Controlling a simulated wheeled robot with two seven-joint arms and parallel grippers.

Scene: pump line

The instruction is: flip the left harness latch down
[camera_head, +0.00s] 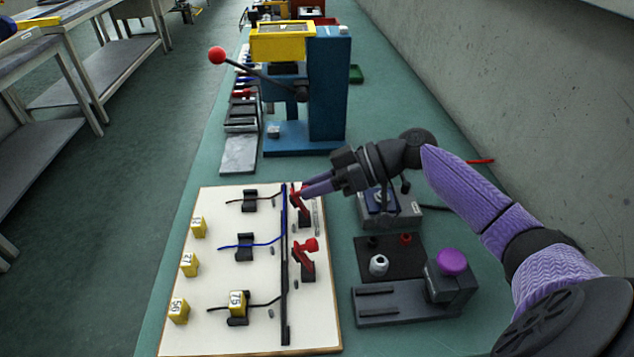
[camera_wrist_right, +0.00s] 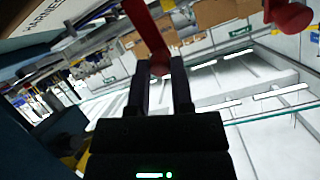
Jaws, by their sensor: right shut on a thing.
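The white harness board (camera_head: 212,325) lies on the green bench and carries two red latches along its right side. The far latch (camera_head: 304,211) has its lever leaning up and to the left. My right gripper (camera_head: 306,190) is at this lever, shut on its round red knob, which shows between the fingers in the wrist view (camera_wrist_right: 160,66). The fingers partly hide the far latch's knob. My left gripper is not in view.
A blue press (camera_head: 328,85) with a red-knobbed lever (camera_head: 217,55) stands behind the board. A grey fixture with a purple knob (camera_head: 452,262) stands on the right, near my right arm. Yellow tags (camera_head: 188,264) and dark clips with cables are on the board.

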